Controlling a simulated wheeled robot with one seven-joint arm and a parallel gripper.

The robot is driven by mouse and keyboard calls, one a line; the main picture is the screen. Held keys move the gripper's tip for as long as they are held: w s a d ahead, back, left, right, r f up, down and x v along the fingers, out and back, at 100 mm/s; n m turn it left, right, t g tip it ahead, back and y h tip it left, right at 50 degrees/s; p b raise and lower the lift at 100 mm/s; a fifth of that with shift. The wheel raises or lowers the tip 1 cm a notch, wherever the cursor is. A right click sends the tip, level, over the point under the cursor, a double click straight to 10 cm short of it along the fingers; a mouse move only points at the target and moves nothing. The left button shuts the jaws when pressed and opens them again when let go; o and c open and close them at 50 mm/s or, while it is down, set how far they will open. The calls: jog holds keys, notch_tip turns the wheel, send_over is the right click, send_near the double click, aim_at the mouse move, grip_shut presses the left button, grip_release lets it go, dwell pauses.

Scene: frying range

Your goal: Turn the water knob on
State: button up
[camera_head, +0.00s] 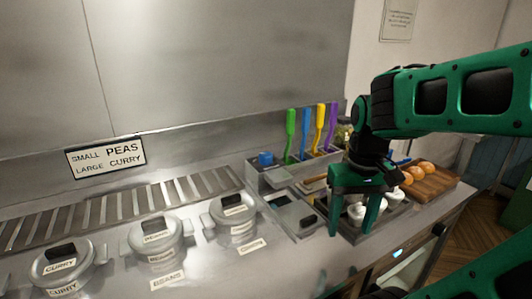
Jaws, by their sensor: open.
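A small blue knob-like piece (265,159) sits on top of the metal housing at the back of the counter, left of the coloured handles. It may be the water knob, but it is too small to tell, and no marking on it can be read. My gripper (351,232) is open, with its green fingers pointing down in front of a tray with white cups. It is to the right of the blue piece and nearer the camera, well apart from it. The fingers hide part of the tray, and nothing is seen held between them.
Lidded pots, including a curry pot (62,262) and a beans pot (156,238), stand along the counter at left. Upright green (290,130) and purple (331,122) handles stand right of the blue piece. Buns lie on a wooden board (432,186). A sign (106,157) leans behind.

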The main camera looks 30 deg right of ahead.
jog(key=w+r+n, duration=0.3)
jog(key=w+r, duration=0.1)
jog(key=w, duration=0.5)
jog(key=w+r+n, duration=0.4)
jog(key=w+r, duration=0.1)
jog(key=w, duration=0.3)
jog(key=n, duration=0.9)
send_near(266, 154)
notch_tip(266, 154, down, 9)
jog(key=shift+w+a+f, duration=0.1)
